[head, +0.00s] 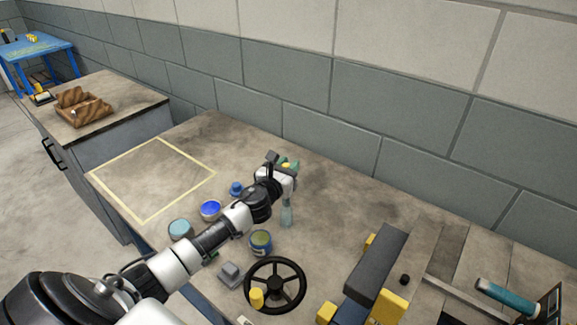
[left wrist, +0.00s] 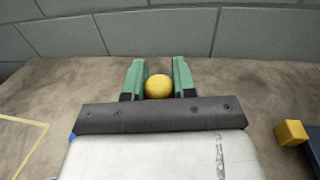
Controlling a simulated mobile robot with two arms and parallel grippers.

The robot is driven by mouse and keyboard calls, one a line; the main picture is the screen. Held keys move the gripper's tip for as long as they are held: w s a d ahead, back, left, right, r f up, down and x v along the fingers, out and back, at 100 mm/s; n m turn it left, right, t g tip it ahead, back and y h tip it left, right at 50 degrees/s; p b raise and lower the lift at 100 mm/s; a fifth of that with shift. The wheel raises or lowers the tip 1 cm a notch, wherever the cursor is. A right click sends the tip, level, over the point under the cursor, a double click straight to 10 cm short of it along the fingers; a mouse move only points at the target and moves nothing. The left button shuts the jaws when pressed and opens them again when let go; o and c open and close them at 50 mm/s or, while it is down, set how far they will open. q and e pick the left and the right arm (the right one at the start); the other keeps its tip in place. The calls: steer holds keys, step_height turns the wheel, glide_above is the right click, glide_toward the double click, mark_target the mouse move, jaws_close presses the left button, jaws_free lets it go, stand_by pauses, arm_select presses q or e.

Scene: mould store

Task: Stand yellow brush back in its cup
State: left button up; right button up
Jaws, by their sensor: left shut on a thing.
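My left gripper (head: 287,163) reaches over the back of the workbench in the head view. In the left wrist view its two green fingers (left wrist: 159,70) are shut on a yellow, round-ended thing (left wrist: 158,88), which looks like the end of the yellow brush. Only a sliver of yellow shows in the head view; the rest is hidden by the gripper, so I cannot tell its tilt. Round containers stand by my arm: a blue one (head: 210,209), a teal one (head: 181,228) and an olive one (head: 261,241). I cannot tell which is the brush's cup. My right gripper is not in view.
A clear bottle (head: 287,214) stands just below my gripper. A small blue object (head: 236,188) is left of it. A black handwheel (head: 275,284) and a dark grey block (head: 377,262) lie nearer right. A yellow-taped rectangle (head: 186,157) on the left is empty. A block wall (head: 330,120) runs behind.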

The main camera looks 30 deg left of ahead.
arm_select(q)
step_height(320, 180, down, 6)
steer(key=b, duration=0.5)
steer(key=shift+f, duration=0.15)
steer(key=o, duration=1)
steer(key=s, duration=0.7)
steer(key=s+d, duration=0.1)
steer(key=s, duration=0.2)
steer(key=shift+s+b, duration=0.3)
steer(key=shift+s, duration=0.05)
